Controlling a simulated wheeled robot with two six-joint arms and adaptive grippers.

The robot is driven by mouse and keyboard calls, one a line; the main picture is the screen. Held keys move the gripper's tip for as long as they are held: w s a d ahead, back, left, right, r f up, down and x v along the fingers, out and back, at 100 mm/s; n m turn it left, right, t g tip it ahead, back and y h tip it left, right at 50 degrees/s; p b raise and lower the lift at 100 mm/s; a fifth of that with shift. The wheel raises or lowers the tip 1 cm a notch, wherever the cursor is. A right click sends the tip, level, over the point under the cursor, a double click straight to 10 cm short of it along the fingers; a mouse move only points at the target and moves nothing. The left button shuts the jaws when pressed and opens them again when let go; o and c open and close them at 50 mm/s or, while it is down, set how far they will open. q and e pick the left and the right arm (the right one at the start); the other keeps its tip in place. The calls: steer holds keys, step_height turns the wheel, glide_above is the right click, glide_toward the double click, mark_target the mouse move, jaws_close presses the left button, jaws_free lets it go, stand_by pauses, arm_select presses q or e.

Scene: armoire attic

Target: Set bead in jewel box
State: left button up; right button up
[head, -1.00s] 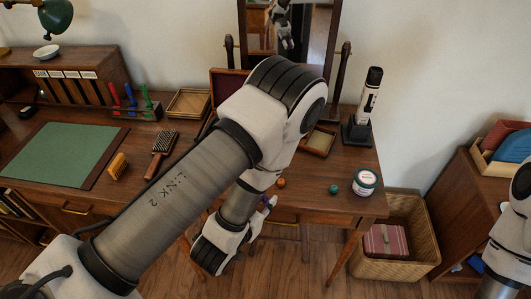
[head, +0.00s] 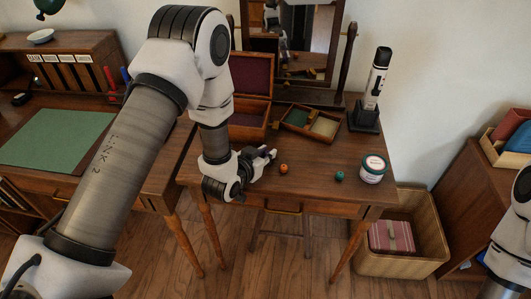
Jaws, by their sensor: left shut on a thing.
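My left gripper (head: 268,154) hangs low over the front of the dressing table and is shut on a small purple bead (head: 263,156), mostly hidden by the fingers. The jewel box (head: 266,105) stands behind it with its dark red lined lid raised; my arm covers its left part. An orange bead (head: 284,169) lies on the table just right of the gripper. A teal bead (head: 340,176) lies farther right. My right gripper is out of view; only part of that arm shows at the right edge.
A divided tray (head: 310,123) with green and cream compartments lies right of the box. A mirror (head: 305,45) stands behind. A black and white device on a stand (head: 372,90) and a round jar (head: 373,169) are at the right. The table's front edge is near the gripper.

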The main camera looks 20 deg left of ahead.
arm_select(q)
steer(key=shift+s+f, duration=0.1)
steer(key=shift+f, duration=0.05)
steer(key=o, duration=0.8)
steer(key=shift+c, duration=0.2)
